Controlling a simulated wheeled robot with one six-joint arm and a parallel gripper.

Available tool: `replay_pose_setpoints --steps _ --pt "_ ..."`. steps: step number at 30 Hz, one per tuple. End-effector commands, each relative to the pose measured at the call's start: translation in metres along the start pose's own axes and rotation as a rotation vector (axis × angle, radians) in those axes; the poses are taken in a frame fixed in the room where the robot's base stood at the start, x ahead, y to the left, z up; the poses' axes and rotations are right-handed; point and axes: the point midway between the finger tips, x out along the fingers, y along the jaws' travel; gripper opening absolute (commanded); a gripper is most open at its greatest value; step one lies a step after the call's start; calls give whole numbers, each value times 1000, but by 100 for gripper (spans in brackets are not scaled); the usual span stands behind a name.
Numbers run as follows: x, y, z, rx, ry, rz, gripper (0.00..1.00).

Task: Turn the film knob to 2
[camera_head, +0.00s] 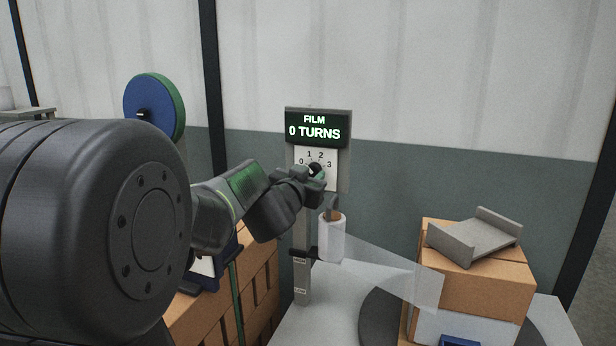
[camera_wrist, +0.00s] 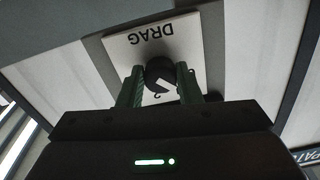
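The black film knob (camera_wrist: 160,75) sits on a white dial plate (camera_wrist: 120,45) in the wrist view. "DRAG" and a 2 on the plate appear upside down there. In the head view the plate (camera_head: 301,180) carries the numbers 0 to 3, under a dark display (camera_head: 318,127) reading "FILM 0 TURNS". My gripper (camera_wrist: 160,78) has one green finger on each side of the knob, close against it, and appears shut on it. In the head view my gripper (camera_head: 317,176) hides part of the knob and the lower plate. The knob's pointer direction is not clear.
Below the panel, a film roll (camera_head: 331,238) stretches a clear sheet (camera_head: 390,270) toward cardboard boxes (camera_head: 480,285) on a dark turntable (camera_head: 375,312). A grey tray-like part (camera_head: 474,238) lies on top. More boxes (camera_head: 262,280) stand left of the post (camera_head: 302,280).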

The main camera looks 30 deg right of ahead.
Motion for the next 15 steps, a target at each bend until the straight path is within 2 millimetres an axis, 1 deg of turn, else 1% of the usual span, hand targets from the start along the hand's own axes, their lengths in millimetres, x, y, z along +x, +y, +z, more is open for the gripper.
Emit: replay_pose_setpoints --steps 1,2,3,10,15 --pt "0 0 0 0 0 0 18" --pt "0 0 0 0 0 0 12" --pt "0 0 0 0 0 0 9" --pt "0 0 0 16 0 0 9" --pt "0 0 0 77 0 0 9"
